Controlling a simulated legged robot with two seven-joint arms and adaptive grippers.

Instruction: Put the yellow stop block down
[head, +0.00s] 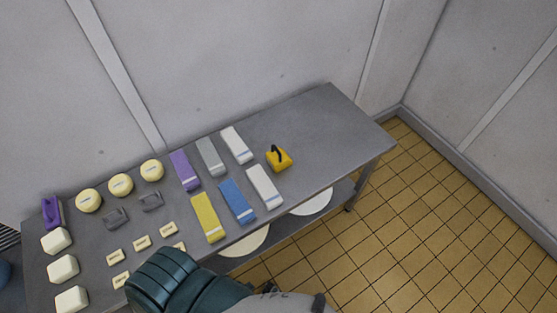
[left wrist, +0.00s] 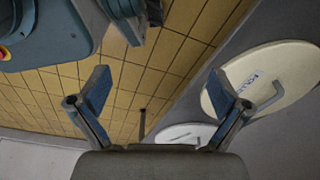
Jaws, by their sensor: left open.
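The yellow stop block (head: 279,160) sits on the grey metal table (head: 325,125), right of the rows of other items, with a black handle standing up from its top. No gripper touches it. My left gripper (left wrist: 158,90) is open in the left wrist view, with nothing between its fingers. Beyond them are floor tiles and the table's lower shelf. The head view shows a dark teal arm part of mine at the bottom, but no fingers. My right gripper is in neither view.
Long blocks in white (head: 265,186), blue (head: 237,201), yellow (head: 208,217), grey (head: 211,157) and purple (head: 184,170) lie left of the stop block. Round cheeses (head: 121,184) stand farther left. Pale lids (left wrist: 262,78) lie on the lower shelf. The table's right end is clear.

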